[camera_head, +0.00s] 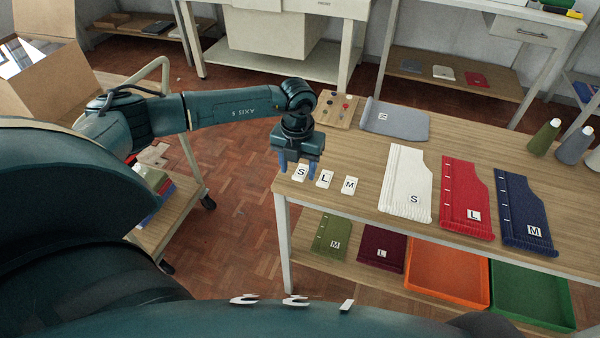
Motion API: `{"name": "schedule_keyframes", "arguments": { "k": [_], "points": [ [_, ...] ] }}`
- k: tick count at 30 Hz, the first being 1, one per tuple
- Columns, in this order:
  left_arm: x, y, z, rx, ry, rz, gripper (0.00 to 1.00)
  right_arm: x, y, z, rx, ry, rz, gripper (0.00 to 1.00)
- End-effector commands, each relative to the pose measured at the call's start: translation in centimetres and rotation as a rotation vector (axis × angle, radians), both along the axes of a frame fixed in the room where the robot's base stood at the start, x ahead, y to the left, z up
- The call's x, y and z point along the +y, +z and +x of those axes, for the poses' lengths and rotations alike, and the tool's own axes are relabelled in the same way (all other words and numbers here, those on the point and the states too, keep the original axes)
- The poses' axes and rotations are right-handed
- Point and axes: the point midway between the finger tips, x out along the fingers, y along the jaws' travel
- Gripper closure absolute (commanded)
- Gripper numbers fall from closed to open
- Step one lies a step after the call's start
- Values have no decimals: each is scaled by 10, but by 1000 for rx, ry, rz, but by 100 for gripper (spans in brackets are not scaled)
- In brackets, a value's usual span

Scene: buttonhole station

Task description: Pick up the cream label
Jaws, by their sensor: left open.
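Three small pale cards lie in a row on the wooden table (372,150) near its left end: one marked S (301,173), one marked L (324,179) and one marked M (350,185). All three look whitish, and I cannot tell by colour which is the cream label. My left gripper (298,164) is open and points down at the S card, its blue fingers on either side of it. I cannot tell how high the fingertips are above the table. The gripper looks empty. My right gripper is not in view.
Cream (406,180), red (464,200) and navy (522,215) knitted pieces lie to the right. A grey piece (395,122) and a small wooden board (335,108) lie behind. Thread cones (545,137) stand at far right. Orange (447,270) and green (532,293) trays are on the lower shelf.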

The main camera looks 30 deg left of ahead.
Motion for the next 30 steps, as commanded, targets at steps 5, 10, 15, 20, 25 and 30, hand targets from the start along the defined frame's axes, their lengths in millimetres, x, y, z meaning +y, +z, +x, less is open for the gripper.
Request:
{"name": "schedule_keyframes", "arguments": {
  "k": [5,10,15,20,25,30],
  "points": [
    [-1,-15,-1,2,-1,0,47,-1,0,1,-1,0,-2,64],
    [-1,-15,0,1,-2,-1,47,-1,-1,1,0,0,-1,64],
    [-1,-14,0,0,-2,-1,59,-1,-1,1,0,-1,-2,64],
    [-1,-14,0,0,-2,-1,72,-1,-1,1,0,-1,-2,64],
    [-1,-14,0,0,-2,-1,86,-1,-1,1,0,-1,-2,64],
    [-1,-14,0,0,-2,-1,95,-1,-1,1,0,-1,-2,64]
  ]
}}
